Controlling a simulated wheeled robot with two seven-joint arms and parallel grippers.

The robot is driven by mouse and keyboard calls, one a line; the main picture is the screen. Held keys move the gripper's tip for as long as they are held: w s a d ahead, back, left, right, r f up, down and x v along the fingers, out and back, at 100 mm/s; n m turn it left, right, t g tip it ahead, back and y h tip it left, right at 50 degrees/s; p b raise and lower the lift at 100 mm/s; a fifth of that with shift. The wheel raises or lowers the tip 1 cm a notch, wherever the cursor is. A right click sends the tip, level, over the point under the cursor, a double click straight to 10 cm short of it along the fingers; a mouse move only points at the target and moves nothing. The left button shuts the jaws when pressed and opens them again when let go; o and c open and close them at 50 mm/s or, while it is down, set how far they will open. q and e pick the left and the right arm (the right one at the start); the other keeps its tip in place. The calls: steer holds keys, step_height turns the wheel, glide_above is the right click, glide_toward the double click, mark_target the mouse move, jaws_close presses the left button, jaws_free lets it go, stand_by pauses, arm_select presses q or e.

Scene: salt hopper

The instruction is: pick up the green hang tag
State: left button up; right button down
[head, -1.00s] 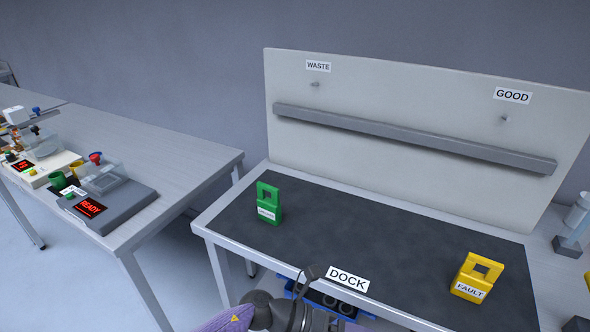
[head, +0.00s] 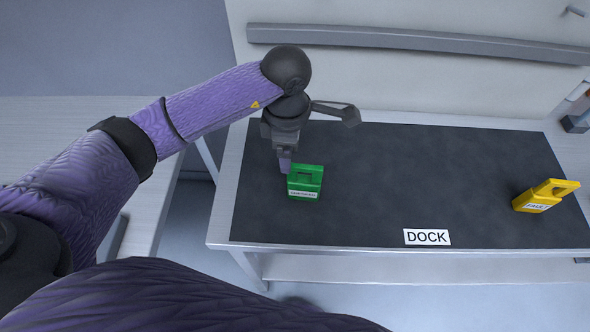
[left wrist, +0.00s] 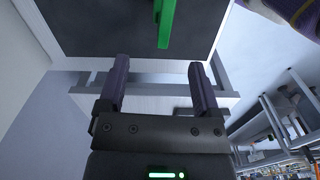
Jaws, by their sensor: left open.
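The green hang tag (head: 305,183) stands on the dark mat at the left part of the dock table, its white label facing me. Its edge also shows at the top of the left wrist view (left wrist: 166,22). My left gripper (head: 285,163) is just behind and left of the tag's top in the head view. In the left wrist view its two fingers (left wrist: 160,78) are spread apart with nothing between them, and the tag lies beyond the fingertips. Whether a finger touches the tag cannot be told. My right gripper is not in view.
A yellow FAULT tag (head: 545,196) stands at the right of the dark mat (head: 420,180). A DOCK label (head: 427,237) lies at the front edge. A grey rail (head: 400,43) runs along the back panel. The middle of the mat is clear.

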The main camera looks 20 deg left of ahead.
mark_target(292, 178)
arm_select(q)
steer(key=f, duration=0.6)
steer(key=f+b, duration=0.1)
steer(key=f, duration=0.2)
steer(key=shift+d, duration=0.4)
jaws_close()
